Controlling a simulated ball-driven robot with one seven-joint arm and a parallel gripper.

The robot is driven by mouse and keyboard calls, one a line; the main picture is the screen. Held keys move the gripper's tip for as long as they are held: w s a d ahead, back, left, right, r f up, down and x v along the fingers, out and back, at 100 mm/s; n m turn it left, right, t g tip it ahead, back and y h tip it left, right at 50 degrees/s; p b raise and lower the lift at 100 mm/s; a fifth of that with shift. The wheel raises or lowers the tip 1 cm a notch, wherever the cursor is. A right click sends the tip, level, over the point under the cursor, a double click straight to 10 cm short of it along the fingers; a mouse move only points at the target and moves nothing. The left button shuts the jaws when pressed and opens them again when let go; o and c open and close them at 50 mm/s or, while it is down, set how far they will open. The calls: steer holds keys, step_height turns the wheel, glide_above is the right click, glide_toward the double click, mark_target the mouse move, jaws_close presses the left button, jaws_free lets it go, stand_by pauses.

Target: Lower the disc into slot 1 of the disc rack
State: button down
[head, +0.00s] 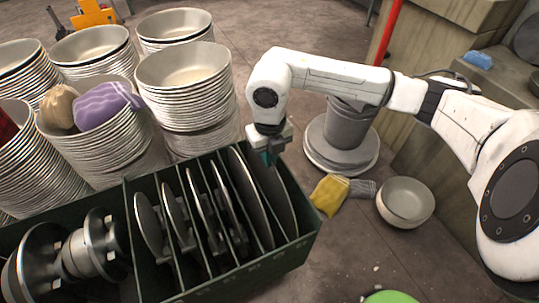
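The disc rack (222,283) is a dark green crate with upright dividers, at the lower left in the head view. Several grey metal discs stand on edge in its slots. The rightmost disc (279,200) stands nearly upright inside the right end compartment, close to the crate's end wall. My gripper (268,157) points down at the top edge of this disc and appears shut on it. The fingertips are small and partly hidden, and the disc's lower part is hidden by the crate wall. Another large disc (247,198) stands just left of it. I see no slot numbers.
Stacks of metal bowls (184,92) stand close behind the rack. Spindle-like metal parts (88,248) fill the rack's left section. A grey bucket (347,126), a yellow cloth (329,194) and a bowl (405,201) sit right of the rack. The floor at lower right is mostly clear.

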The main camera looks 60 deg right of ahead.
steer(key=c, duration=1.3)
jaws_free()
steer(key=shift+o, duration=0.2)
step_height(320, 180, up, 11)
